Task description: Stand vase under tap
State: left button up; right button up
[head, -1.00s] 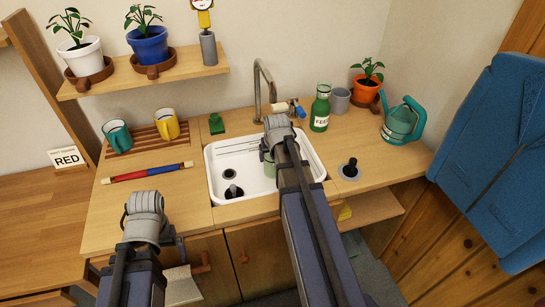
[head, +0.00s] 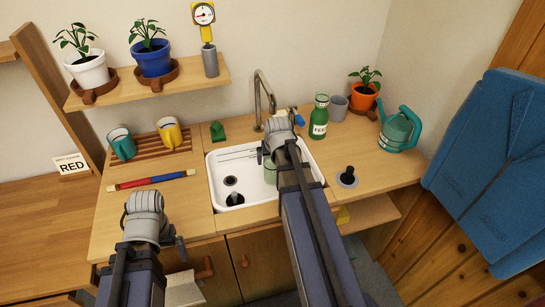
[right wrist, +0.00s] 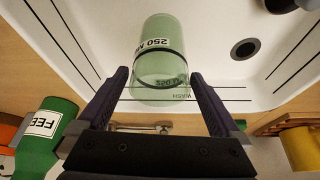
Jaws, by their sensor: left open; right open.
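The vase looks to be the clear green glass vessel marked 250 (right wrist: 160,45) in the white sink (head: 213,180). In the head view only a green sliver (head: 269,168) shows beside my right arm. My right gripper (right wrist: 158,74) is open, its fingers on either side of the vase; I cannot tell whether they touch it. In the head view the right gripper is hidden behind its arm. The metal tap (head: 258,95) rises behind the sink. My left gripper (head: 180,250) is open, low before the counter's front edge, partly hidden by its wrist.
A green FEED bottle (head: 319,120), grey cup (head: 338,108), orange plant pot (head: 364,96) and teal watering can (head: 397,131) stand right of the sink. Left are mugs on a wooden rack (head: 150,146) and a red-blue rod (head: 150,181). A dark drain (right wrist: 244,49) is in the sink.

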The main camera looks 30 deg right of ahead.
jog(key=p+v, duration=0.6)
jog(key=v, duration=0.2)
